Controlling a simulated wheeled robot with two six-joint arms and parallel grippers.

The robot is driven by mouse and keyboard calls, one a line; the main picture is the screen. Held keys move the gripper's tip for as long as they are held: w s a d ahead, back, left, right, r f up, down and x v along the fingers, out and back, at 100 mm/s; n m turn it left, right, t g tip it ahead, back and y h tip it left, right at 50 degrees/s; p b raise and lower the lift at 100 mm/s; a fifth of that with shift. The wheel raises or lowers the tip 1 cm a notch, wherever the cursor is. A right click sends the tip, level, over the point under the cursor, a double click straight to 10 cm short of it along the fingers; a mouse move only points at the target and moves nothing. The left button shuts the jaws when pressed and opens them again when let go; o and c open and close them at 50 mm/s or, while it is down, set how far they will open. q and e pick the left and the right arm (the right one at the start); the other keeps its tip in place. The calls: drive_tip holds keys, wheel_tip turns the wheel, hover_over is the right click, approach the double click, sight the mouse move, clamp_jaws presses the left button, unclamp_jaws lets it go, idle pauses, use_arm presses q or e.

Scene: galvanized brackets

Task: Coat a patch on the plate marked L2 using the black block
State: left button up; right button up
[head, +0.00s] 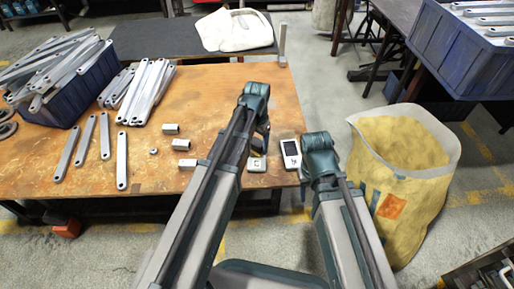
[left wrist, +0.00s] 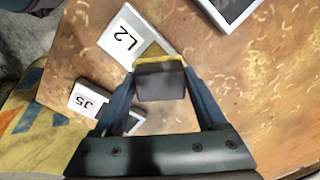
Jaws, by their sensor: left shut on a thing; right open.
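My left gripper (left wrist: 160,84) is shut on the black block (left wrist: 160,88), which has a yellow layer along its far edge. My right gripper (head: 304,187) is open near the table's front right corner, mostly hidden.
A plate marked J5 (left wrist: 82,97) lies close to L2. A dark, white-edged plate (head: 291,153) also lies on the table (head: 215,100). Metal bars (head: 150,88), small square tubes (head: 183,164) and a blue bin (head: 75,95) stand left. A yellow bag (head: 400,180) stands right.

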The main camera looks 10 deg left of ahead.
use_arm(q)
drive_tip(key=shift+w, duration=0.2)
drive_tip(key=shift+w+a, duration=0.2)
drive_tip(key=shift+w, duration=0.7)
drive_tip(key=shift+w+a, duration=0.15)
drive_tip(key=shift+w, duration=0.7)
wheel_tip(320, 180, up, 6)
drive_tip(key=p, duration=0.5)
drive_tip(key=shift+f+p, duration=0.1)
drive_tip(key=shift+p, duration=0.3)
wheel_tip(320, 180, up, 3)
drive_tip(key=p, duration=0.3)
drive_tip(key=shift+f, duration=0.1)
